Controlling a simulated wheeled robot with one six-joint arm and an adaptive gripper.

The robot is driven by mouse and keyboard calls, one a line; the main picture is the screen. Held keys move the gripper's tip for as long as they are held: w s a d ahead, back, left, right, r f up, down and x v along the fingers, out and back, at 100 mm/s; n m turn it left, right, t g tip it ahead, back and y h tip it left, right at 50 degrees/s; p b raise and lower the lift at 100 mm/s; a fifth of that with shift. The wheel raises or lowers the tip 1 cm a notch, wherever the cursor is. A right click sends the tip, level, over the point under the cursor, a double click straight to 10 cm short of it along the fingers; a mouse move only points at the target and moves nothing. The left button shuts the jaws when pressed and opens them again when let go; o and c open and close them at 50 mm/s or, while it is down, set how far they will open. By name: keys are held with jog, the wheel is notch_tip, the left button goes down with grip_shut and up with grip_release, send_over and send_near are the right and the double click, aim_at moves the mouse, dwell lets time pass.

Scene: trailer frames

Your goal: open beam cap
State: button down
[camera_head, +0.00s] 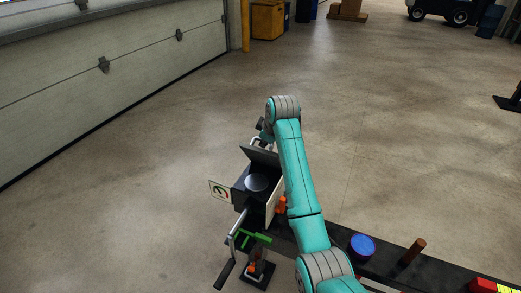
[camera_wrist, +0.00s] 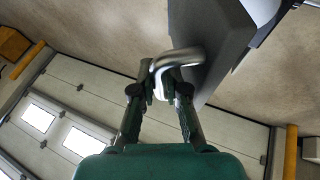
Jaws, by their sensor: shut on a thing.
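The beam cap (camera_head: 262,156) is a dark flat lid at the top of a box-shaped beam end (camera_head: 273,210) in the head view. It stands tilted up, away from the box opening, where a round silver disc (camera_head: 256,183) shows. In the wrist view the cap is a grey plate (camera_wrist: 212,32) with a bent metal handle (camera_wrist: 182,57). My gripper (camera_wrist: 161,80) is shut on this handle, with a finger on each side of it. In the head view my gripper (camera_head: 262,130) is small and partly hidden by my wrist.
A sign with a curved arrow (camera_head: 220,190) and a crank handle (camera_head: 226,274) stick out left of the box. A dark beam (camera_head: 436,272) runs to the lower right, with a blue round part (camera_head: 362,247) and an orange-brown peg (camera_head: 413,251). Floor left of the box is clear.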

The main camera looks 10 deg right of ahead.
jog(key=shift+w+d+r, duration=0.1)
jog(key=shift+w+d, duration=0.35)
jog(key=shift+w, duration=0.2)
jog(key=shift+w+d+r, duration=0.1)
jog(key=shift+w+d, duration=0.35)
jog(key=shift+w, duration=0.15)
jog(key=c, duration=1.4)
grip_release()
jog(key=shift+c, duration=0.2)
jog(key=v, duration=1.2)
jog(key=shift+s, duration=0.1)
